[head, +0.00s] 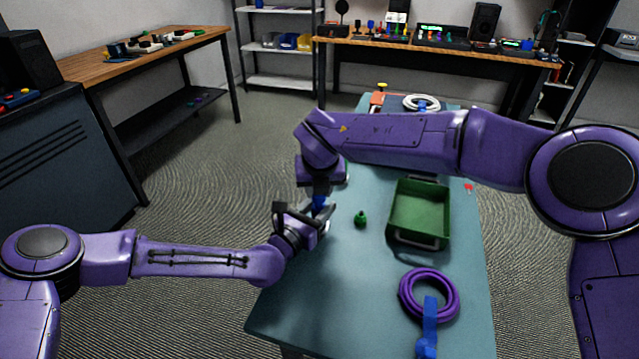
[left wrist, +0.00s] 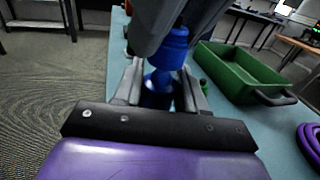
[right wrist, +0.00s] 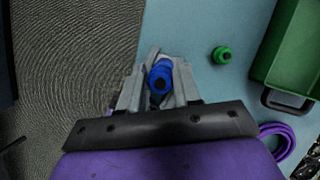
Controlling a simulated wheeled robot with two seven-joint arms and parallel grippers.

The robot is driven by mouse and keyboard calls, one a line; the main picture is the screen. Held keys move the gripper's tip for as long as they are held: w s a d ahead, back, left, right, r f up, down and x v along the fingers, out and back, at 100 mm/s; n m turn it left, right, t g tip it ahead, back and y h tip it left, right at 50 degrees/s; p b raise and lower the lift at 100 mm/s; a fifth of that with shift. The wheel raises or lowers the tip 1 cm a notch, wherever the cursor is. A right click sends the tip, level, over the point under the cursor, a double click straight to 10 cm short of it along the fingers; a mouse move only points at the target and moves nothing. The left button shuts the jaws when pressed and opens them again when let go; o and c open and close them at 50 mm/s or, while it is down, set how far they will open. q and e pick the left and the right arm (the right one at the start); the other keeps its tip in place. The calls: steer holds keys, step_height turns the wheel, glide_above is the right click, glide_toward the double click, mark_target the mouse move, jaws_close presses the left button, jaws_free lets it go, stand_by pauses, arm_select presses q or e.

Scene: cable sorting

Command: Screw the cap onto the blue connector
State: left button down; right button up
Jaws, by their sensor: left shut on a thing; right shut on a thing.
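In the left wrist view, a blue cap (left wrist: 170,47) sits between the dark fingers of my right gripper (left wrist: 182,30), which come down from above. Just below it, a blue connector (left wrist: 157,84) is between the fingers of my left gripper (left wrist: 160,92). The two blue parts are in line and close together; I cannot tell whether they are threaded. In the head view, my left gripper (head: 312,220) is at the table's left edge, with a bit of blue (head: 319,202) above it. My right gripper (right wrist: 160,78) is shut on the blue cap (right wrist: 159,74) in the right wrist view.
A green fitting (head: 360,218) stands on the blue-grey table (head: 340,290). A green tray (head: 447,215) is to its right. A purple cable coil (head: 404,300) with a blue piece (head: 429,325) lies in front. A white coil (head: 421,103) lies at the far end.

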steer(key=shift+f, duration=0.2)
steer(key=shift+f, duration=0.5)
stand_by(0.4)
steer(key=shift+s+d+f, duration=0.1)
steer(key=shift+s+f, duration=0.05)
steer(key=shift+f, duration=0.3)
steer(key=shift+r, duration=0.25)
stand_by(0.4)
steer(key=shift+r, duration=0.3)
steer(key=shift+r, duration=0.2)
stand_by(0.5)
